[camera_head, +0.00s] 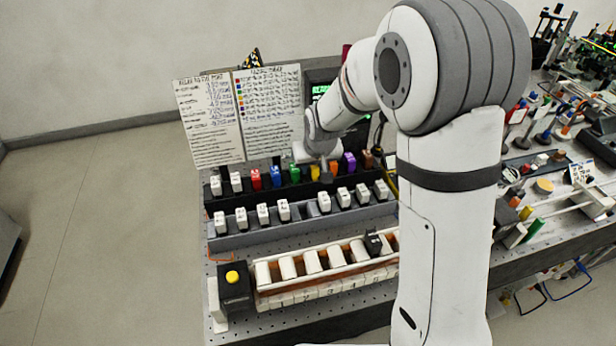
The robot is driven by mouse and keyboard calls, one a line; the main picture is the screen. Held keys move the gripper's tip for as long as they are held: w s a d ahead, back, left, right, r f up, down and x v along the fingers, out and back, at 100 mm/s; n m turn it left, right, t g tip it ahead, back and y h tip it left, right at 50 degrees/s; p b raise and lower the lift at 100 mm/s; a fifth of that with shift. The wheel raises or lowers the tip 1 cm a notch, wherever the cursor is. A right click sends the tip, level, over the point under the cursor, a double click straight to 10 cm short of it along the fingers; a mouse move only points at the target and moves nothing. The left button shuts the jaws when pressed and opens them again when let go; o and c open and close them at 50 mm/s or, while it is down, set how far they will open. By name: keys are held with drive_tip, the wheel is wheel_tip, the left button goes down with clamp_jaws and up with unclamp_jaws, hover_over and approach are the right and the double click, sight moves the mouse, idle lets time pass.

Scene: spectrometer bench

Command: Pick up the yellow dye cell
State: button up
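The yellow dye cell appears to be the small yellow-orange cell (315,172) in the back rack, right of the green cell (295,173). My gripper (326,178) points down at this rack, with its dark fingers between the yellow-orange cell and an orange cell (334,167). The fingers partly cover this spot. They are too small to show whether they are open or shut, or touching a cell.
Red (256,179), blue (275,176), purple (349,161) and brown (367,159) cells stand in the same row. A grey rack (240,240) of white-capped cells and a white-slotted holder (300,291) lie in front. A yellow button (232,277) is at front left.

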clamp_jaws()
drive_tip(key=shift+r, duration=0.1)
